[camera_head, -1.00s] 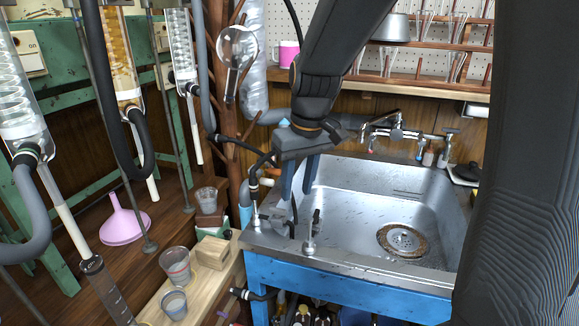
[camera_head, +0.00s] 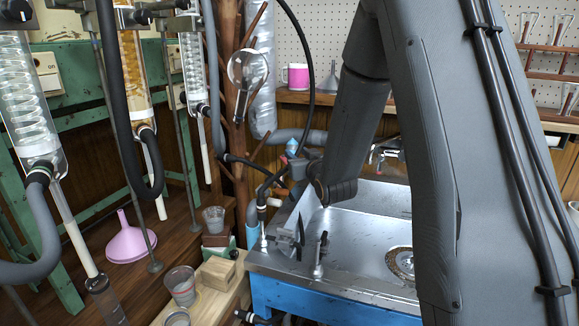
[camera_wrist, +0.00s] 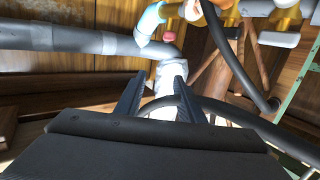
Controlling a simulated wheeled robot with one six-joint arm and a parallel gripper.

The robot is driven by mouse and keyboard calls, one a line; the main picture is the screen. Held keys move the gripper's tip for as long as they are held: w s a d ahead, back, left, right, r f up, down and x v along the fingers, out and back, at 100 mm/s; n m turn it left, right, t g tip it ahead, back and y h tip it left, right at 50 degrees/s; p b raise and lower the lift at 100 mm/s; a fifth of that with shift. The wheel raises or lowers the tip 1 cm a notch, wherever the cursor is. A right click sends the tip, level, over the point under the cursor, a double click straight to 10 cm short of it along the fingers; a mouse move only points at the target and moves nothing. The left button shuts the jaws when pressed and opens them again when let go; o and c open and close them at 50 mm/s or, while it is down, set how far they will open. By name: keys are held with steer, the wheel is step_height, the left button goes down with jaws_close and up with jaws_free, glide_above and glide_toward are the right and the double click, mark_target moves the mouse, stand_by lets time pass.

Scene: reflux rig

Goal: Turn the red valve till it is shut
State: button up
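In the wrist view a small red knob (camera_wrist: 169,36) shows beyond my fingertips, beside a light-blue pipe piece (camera_wrist: 150,20). It may be the red valve, but its setting is too small to tell. My gripper (camera_wrist: 158,77) is open and empty, its two dark fingers apart and short of the knob. In the head view my gripper (camera_head: 303,166) is above the sink's back left corner, its fingers mostly hidden. A small reddish piece (camera_head: 283,191) shows on the pipework below it; I cannot tell if it is the same knob.
The steel sink (camera_head: 345,235) is below my arm. A black hose (camera_wrist: 235,60) and a silver duct (camera_wrist: 170,72) lie close to my fingers. A round glass flask (camera_head: 248,70) hangs at the left. A pink mug (camera_head: 296,77) stands on the back shelf.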

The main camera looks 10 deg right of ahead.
step_height(320, 180, down, 7)
steer(key=t, duration=0.1)
steer(key=shift+y, duration=0.4)
steer(key=w, duration=0.6)
steer(key=shift+a+r, duration=0.1)
steer(key=shift+a, duration=0.3)
steer(key=shift+w, duration=0.7)
steer(key=shift+c, duration=0.3)
jaws_close()
